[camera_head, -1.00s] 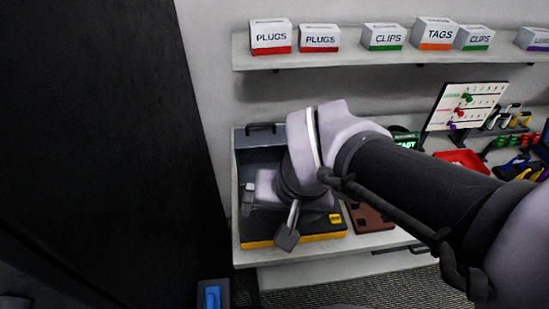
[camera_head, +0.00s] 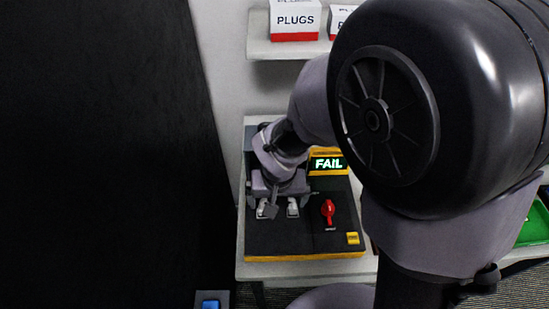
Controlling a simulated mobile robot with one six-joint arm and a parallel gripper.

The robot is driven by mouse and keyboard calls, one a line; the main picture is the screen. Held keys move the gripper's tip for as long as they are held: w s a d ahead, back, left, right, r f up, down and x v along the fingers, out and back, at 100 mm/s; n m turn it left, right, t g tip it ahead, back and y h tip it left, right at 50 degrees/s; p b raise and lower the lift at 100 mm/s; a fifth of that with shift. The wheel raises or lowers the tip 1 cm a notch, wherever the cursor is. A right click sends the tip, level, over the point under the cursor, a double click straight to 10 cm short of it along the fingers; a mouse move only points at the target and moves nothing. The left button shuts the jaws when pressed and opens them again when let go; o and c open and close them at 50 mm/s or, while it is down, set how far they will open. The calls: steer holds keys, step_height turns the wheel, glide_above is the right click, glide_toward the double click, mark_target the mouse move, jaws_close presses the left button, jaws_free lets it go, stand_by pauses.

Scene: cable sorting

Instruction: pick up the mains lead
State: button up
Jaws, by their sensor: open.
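I cannot make out a mains lead in this view; my arm covers much of the right side. My gripper (camera_head: 278,208) points down over the left part of a black tester (camera_head: 290,243) with a yellow front edge. Its two pale fingertips look spread apart, with nothing visible held between them. Whether they touch the tester's top I cannot tell. The tester's lit display (camera_head: 328,164) reads FAIL. A red knob (camera_head: 328,210) sits on its top, right of my gripper.
The tester stands on a pale bench (camera_head: 310,270). Above is a white shelf (camera_head: 285,49) with a PLUGS box (camera_head: 295,20). A dark panel (camera_head: 95,150) fills the left. A green tray (camera_head: 535,228) shows at the right edge. A blue item (camera_head: 210,304) is at the bottom.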

steer(key=f, duration=0.2)
steer(key=shift+w+f+b, duration=0.25)
steer(key=shift+f+b, duration=0.05)
steer(key=shift+f, duration=0.1)
steer(key=shift+r, duration=0.1)
steer(key=c, duration=1.3)
steer(key=shift+o, duration=0.2)
steer(key=shift+r, duration=0.1)
